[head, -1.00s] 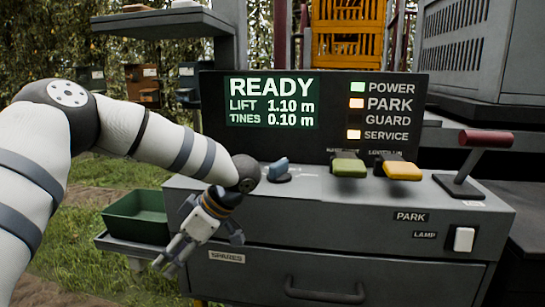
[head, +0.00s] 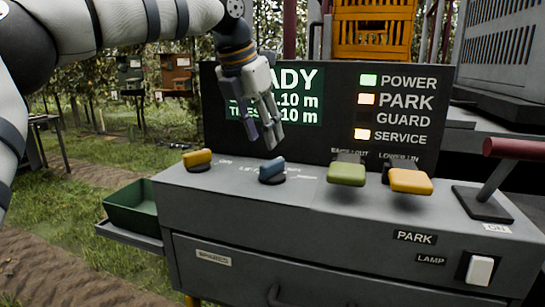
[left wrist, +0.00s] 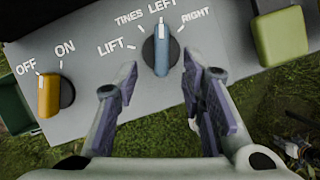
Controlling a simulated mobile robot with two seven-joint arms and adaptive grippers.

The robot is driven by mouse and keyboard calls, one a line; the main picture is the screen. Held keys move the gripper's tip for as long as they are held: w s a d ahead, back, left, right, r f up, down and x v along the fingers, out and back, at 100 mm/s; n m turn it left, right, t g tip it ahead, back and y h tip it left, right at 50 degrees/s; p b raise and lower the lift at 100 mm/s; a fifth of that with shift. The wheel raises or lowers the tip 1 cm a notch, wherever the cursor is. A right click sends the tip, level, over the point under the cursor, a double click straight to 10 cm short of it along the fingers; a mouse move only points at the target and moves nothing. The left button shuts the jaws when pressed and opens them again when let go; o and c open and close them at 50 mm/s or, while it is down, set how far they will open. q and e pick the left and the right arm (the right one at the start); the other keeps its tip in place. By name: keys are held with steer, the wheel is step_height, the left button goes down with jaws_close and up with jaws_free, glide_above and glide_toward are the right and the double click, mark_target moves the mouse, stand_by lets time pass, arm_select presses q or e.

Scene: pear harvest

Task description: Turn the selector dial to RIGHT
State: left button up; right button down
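The selector dial (head: 272,170) is a blue knob on a dark round base on top of the grey console. In the left wrist view the dial (left wrist: 162,50) has LIFT, TINES, LEFT and RIGHT printed around it, and its white pointer line points up at LEFT. My left gripper (head: 264,142) hangs above the dial, fingers down, apart from it. In the left wrist view its two fingers (left wrist: 150,88) are spread with nothing between them, on the near side of the dial. My right gripper is not in view.
A yellow OFF/ON knob (head: 197,159) stands left of the dial. A green paddle (head: 346,174) and a yellow paddle (head: 410,181) stand to its right, then a red-handled lever (head: 490,180). The display panel (head: 330,115) rises behind. A green bin (head: 145,207) sits at left.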

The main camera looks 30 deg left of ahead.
mark_target(272, 161)
arm_select(q)
steer(key=x, duration=0.7)
steer(key=shift+w+f, duration=0.1)
jaws_close()
